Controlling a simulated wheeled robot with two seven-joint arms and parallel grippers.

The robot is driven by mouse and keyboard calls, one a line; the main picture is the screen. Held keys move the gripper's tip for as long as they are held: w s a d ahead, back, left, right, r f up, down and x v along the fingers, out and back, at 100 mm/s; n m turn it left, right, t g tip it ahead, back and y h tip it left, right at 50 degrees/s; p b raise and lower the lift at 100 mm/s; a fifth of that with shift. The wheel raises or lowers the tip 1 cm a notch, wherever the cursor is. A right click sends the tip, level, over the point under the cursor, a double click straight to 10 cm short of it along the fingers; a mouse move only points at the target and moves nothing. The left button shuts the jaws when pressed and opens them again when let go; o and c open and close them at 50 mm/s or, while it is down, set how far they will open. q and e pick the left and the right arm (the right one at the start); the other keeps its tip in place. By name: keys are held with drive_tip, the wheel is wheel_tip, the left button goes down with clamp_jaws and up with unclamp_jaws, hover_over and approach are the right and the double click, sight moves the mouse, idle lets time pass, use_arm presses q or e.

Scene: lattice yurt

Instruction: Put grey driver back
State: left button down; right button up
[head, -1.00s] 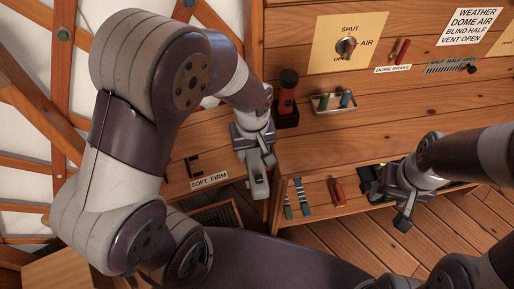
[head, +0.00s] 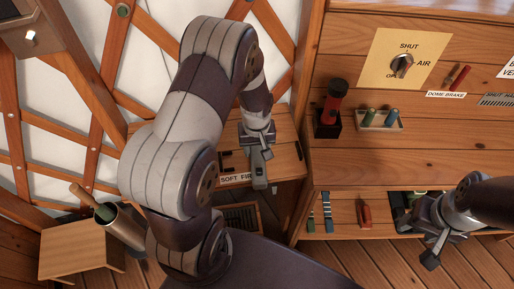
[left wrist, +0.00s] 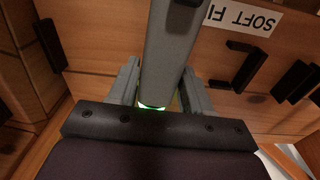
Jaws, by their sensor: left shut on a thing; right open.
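My left gripper (head: 258,147) is shut on a long grey bar-like thing, seemingly the grey driver (head: 259,170). It is in front of the small wooden cabinet with the SOFT FIRM label. In the left wrist view the grey driver (left wrist: 171,45) runs up between the two fingers, with a green glow at its lower end.
Black slots (left wrist: 236,65) mark the cabinet top. A low shelf holds two striped tools (head: 327,211) and a red-handled tool (head: 365,213). Above stand a red-and-black torch (head: 334,101) in a black holder and a tray (head: 366,127) with pegs.

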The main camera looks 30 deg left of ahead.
sight(257, 150)
use_arm(q)
drive_tip(key=shift+r, duration=0.1)
drive_tip(key=shift+c, duration=2.4)
unclamp_jaws()
wheel_tip(257, 150, up, 12)
drive_tip(key=f+p, duration=0.1)
drive_tip(key=p, duration=0.1)
drive_tip(key=s+d+r+m, duration=0.4)
drive_tip(key=s+m, duration=0.3)
drive_tip(key=s, duration=0.2)
drive_tip(key=shift+s+d+r+t, duration=0.3)
drive_tip(key=shift+d+r+t, duration=0.1)
drive_tip(key=shift+d, duration=0.5)
